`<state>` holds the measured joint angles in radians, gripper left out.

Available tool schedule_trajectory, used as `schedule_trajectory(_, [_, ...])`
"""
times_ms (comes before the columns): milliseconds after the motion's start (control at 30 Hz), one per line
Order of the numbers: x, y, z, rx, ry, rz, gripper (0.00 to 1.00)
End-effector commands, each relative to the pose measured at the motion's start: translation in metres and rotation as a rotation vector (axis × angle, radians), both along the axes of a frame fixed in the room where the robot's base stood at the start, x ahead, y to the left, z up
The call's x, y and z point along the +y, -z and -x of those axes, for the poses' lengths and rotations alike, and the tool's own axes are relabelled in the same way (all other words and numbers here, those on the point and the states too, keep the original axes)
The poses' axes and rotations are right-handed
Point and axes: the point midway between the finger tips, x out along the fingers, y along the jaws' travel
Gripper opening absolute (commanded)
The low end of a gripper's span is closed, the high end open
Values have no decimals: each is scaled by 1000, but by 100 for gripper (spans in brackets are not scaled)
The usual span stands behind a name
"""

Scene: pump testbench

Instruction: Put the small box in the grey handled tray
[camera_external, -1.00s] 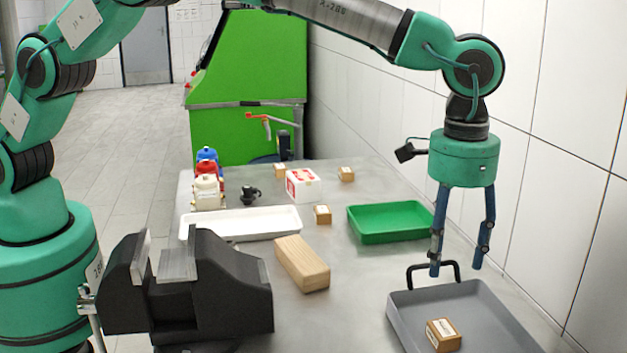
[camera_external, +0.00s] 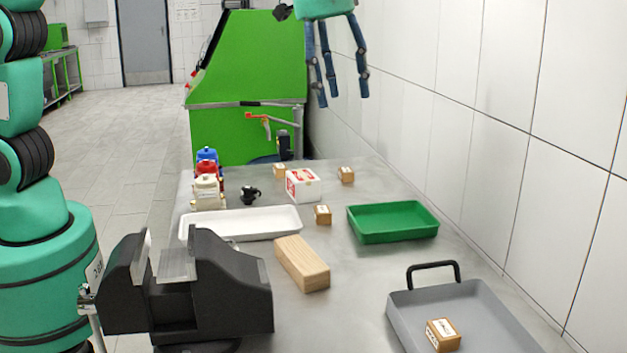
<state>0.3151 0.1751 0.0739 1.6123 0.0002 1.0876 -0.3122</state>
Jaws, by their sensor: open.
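A small brown box (camera_external: 443,335) with a white label lies inside the grey handled tray (camera_external: 408,312) at the lower right. The tray's black handle (camera_external: 433,266) stands up at its far side. My gripper (camera_external: 340,98) is high above the far end of the table, at the top of the view. Its blue fingers hang down, spread open with nothing between them.
A green tray (camera_external: 392,236), a white tray (camera_external: 240,236) and a wooden block (camera_external: 302,268) lie on the table. A black vise (camera_external: 185,296) stands at front left. A wall bounds the right.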

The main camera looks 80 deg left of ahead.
Motion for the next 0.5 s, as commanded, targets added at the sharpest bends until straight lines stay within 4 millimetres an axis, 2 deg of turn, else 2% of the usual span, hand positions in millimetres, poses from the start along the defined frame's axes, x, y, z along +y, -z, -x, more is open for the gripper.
schedule_trajectory(33, [13,-9,12,-11,-2,1,55])
schedule_trajectory(200, [48,-29,50,-45,-4,4,55])
schedule_trajectory(500, [104,-51,124,-105,-7,2,55])
